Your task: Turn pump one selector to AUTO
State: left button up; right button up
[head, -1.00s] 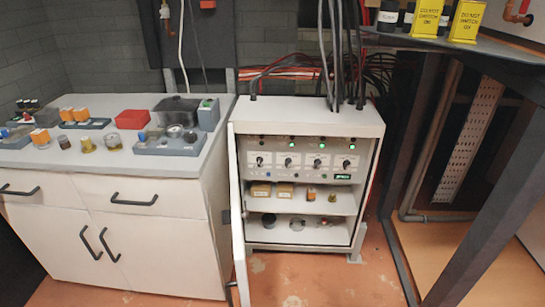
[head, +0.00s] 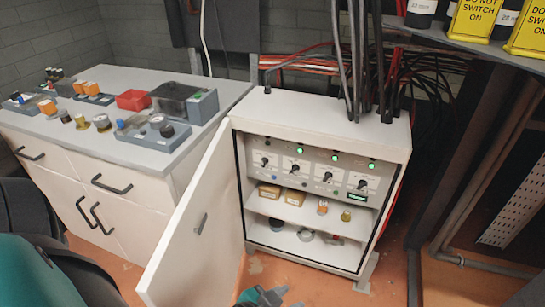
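The white control cabinet (head: 320,115) stands open at centre, its door (head: 190,225) swung out to the left. Inside, a grey panel carries a row of black selectors. The leftmost selector (head: 265,161) is presumably pump one's; its label and pointer position are too small to read. The lamp above it looks unlit, while lamps over the others glow green. A teal and grey part, seemingly my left gripper (head: 269,297), just enters at the bottom edge, below and apart from the cabinet; its opening is unclear. My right gripper is not seen.
Cabinet shelves hold small boxes and parts. A white counter (head: 110,140) with a red bin (head: 132,100) and several devices stands left. Black cables rise from the cabinet top. A dark-framed shelf with yellow signs (head: 478,20) is at right. The open door narrows access from the left.

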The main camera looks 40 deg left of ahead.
aim_at(265, 160)
jog(key=i+u, duration=0.45)
jog(key=i+l+u, duration=0.25)
jog(key=i+u, duration=0.4)
jog(key=u, duration=0.15)
